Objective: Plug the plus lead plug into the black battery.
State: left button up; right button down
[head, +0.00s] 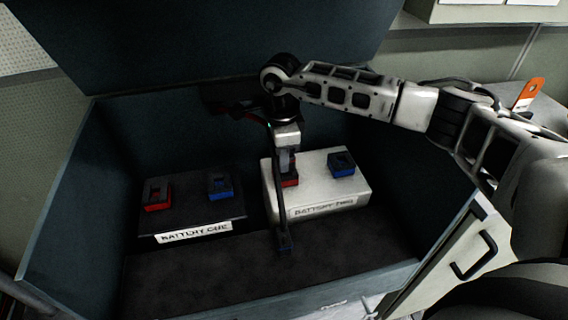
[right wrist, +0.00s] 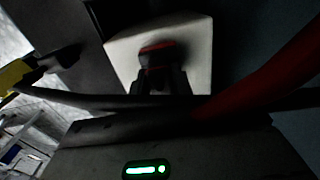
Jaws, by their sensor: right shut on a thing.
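The black battery (head: 190,213), labelled BATTERY ONE, sits at the left inside the box, with a red socket (head: 157,196) and a blue socket (head: 220,187) on top. My right gripper (head: 287,160) is over the red socket (head: 290,181) of the white battery, right of the black one. It is shut on what appears to be the plus lead plug, mostly hidden by the fingers. In the right wrist view a red and black piece (right wrist: 158,55) shows at the fingertips, against the white battery (right wrist: 190,45). I cannot tell whether the plug sits in that socket. My left gripper is out of view.
The white battery (head: 325,203) has a blue socket (head: 342,163) at its right. The box's walls and raised lid (head: 200,40) surround the batteries.

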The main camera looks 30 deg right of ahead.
jog(key=shift+r, duration=0.3)
jog(key=shift+r+p, duration=0.6)
jog(key=shift+r, duration=0.05)
jog(key=shift+r, duration=0.15)
jog(key=shift+r+p, duration=0.55)
jog(key=shift+r, duration=0.15)
jog(key=shift+r, duration=0.1)
jog(key=shift+r+p, duration=1.35)
jog(key=shift+r, duration=0.65)
